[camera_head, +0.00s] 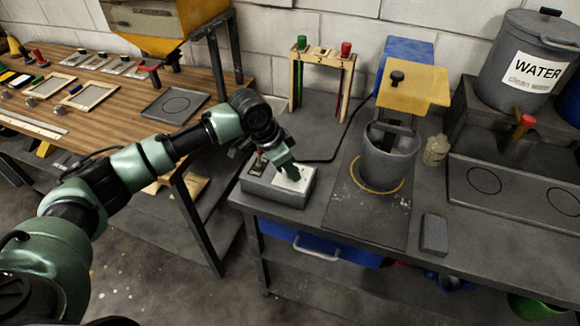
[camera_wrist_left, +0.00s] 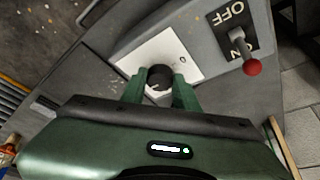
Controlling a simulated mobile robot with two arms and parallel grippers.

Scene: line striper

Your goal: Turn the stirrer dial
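The stirrer dial (camera_wrist_left: 160,77) is a round black knob on a white plate (camera_wrist_left: 187,58) on top of a grey control box (camera_head: 268,190). In the head view the dial is hidden by my left gripper (camera_head: 289,172), which reaches down onto the box. In the left wrist view, the green fingers of my left gripper (camera_wrist_left: 160,88) stand on both sides of the dial and appear to touch it. A switch with a red-tipped lever (camera_wrist_left: 252,67) and an OFF label sits beside the plate. My right gripper is not in view.
A grey pot (camera_head: 388,163) stands under a yellow stirrer head (camera_head: 412,86) right of the box. A wooden rack (camera_head: 322,55) stands behind. A small dark block (camera_head: 434,234) lies near the front edge. A wooden table (camera_head: 100,110) is at the left.

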